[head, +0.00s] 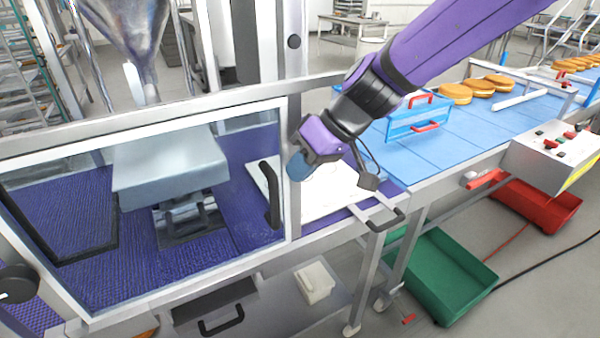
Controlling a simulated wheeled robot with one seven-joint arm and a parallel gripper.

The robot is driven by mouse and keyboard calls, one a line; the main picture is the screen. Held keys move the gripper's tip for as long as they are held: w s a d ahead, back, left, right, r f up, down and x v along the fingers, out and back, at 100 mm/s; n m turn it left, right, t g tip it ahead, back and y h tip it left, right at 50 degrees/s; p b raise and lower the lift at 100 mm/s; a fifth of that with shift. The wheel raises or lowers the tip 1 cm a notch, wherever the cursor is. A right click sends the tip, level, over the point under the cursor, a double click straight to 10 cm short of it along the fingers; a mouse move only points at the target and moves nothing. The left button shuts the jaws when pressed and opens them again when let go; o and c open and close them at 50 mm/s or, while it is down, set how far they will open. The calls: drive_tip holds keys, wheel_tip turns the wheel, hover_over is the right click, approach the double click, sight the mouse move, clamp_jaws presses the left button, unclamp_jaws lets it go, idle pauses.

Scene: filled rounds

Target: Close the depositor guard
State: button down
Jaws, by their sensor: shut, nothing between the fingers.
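The depositor guard (190,271) is a clear panel in a pale metal frame at the left of the head view. It stands in front of the depositor's grey box head (168,165) and the purple textured belt. Its black upright handle (270,194) is near its right edge. Whether the guard is fully against its frame, I cannot tell. My gripper (299,168), purple with a blue tip, is shut and empty. It appears just right of the guard's right edge and the handle, over a white sheet (332,190). I see no contact with the handle.
A blue conveyor (460,130) with several golden rounds (490,82) runs to the right. A small blue frame with red grips (422,118) stands on it. A control box (555,150) is at the right. Green (440,275) and red (535,205) bins sit on the floor.

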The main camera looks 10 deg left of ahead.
drive_tip(key=w+d+f+v, duration=0.1)
drive_tip(key=v, duration=1)
drive_tip(key=s+d+r+m+t+h, duration=0.1)
drive_tip(key=s+d, duration=0.4)
drive_tip(key=d, duration=0.5)
drive_tip(key=s+d+r+m+t+h, duration=0.1)
drive_tip(key=s+d+m+t+h, duration=0.2)
drive_tip(key=d, duration=0.6)
drive_tip(key=s+d+r+m+t+h, duration=0.2)
drive_tip(key=s+d+m, duration=0.4)
drive_tip(key=d, duration=0.4)
drive_tip(key=shift+s+d+m+h, duration=0.4)
drive_tip(key=shift+s+h, duration=0.3)
drive_tip(key=shift+s, duration=0.2)
drive_tip(key=shift+a, duration=0.1)
